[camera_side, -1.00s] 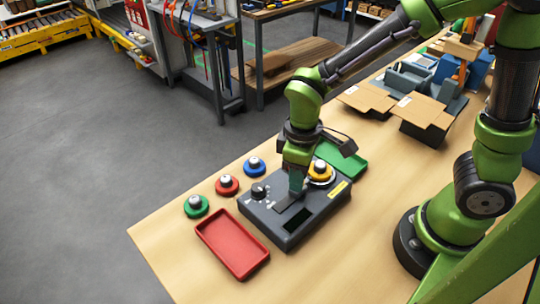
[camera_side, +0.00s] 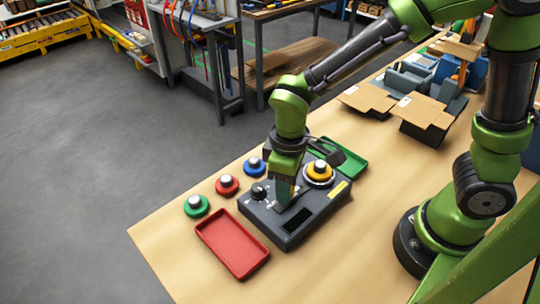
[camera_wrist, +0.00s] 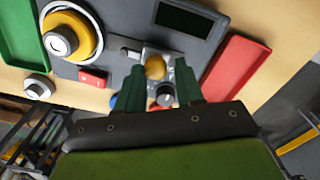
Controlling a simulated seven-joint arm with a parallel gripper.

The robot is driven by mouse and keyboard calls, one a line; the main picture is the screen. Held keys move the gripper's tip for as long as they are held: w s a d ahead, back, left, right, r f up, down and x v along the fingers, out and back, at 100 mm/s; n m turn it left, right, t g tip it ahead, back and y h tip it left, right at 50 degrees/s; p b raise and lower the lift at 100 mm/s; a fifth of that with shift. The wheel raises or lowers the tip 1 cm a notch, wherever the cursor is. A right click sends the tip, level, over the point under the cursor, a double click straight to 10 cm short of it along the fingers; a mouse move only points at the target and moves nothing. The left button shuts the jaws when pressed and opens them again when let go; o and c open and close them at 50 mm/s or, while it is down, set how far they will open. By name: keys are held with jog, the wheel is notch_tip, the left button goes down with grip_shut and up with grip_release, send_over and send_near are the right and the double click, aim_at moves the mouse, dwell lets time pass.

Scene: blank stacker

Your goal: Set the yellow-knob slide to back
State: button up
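The slide's small yellow knob (camera_wrist: 155,67) sits on a pale metal plate (camera_wrist: 150,52) on the dark grey console (camera_side: 279,237). My gripper (camera_wrist: 160,77) has its two green fingers on either side of the knob in the wrist view. A gap shows between the knob and the right finger; the left finger is very close, and I cannot tell if it touches. In the side view my gripper (camera_side: 284,194) is low over the console and hides the yellow knob. The slide's exact position along its travel cannot be told.
The console has a black dial (camera_side: 259,192), a dark screen (camera_side: 298,219) and a large yellow ring with a white-topped knob (camera_side: 319,171). Green (camera_side: 196,206), red (camera_side: 227,185) and blue (camera_side: 254,167) knobbed pieces stand left. A red tray (camera_side: 232,245) and green tray (camera_side: 352,165) flank the console.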

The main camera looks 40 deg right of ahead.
aim_at(296, 192)
jog(key=o, duration=0.3)
jog(key=shift+r, duration=0.1)
notch_tip(296, 192, up, 17)
jog(key=shift+f, duration=0.1)
dwell(0.4)
jog(key=s+d+m+t, duration=0.1)
jog(key=d+m+t, duration=0.1)
jog(key=d+m, duration=0.1)
jog(key=s+d+m+t+y, duration=0.1)
jog(key=s+d+m+t, duration=0.1)
jog(key=d, duration=0.3)
jog(key=s+d+m+t+y, duration=0.1)
jog(key=s+d+m+t, duration=0.1)
jog(key=d+m+t, duration=0.1)
jog(key=shift+d+f+m, duration=0.15)
jog(key=shift+d+m, duration=0.55)
jog(key=shift+d, duration=0.1)
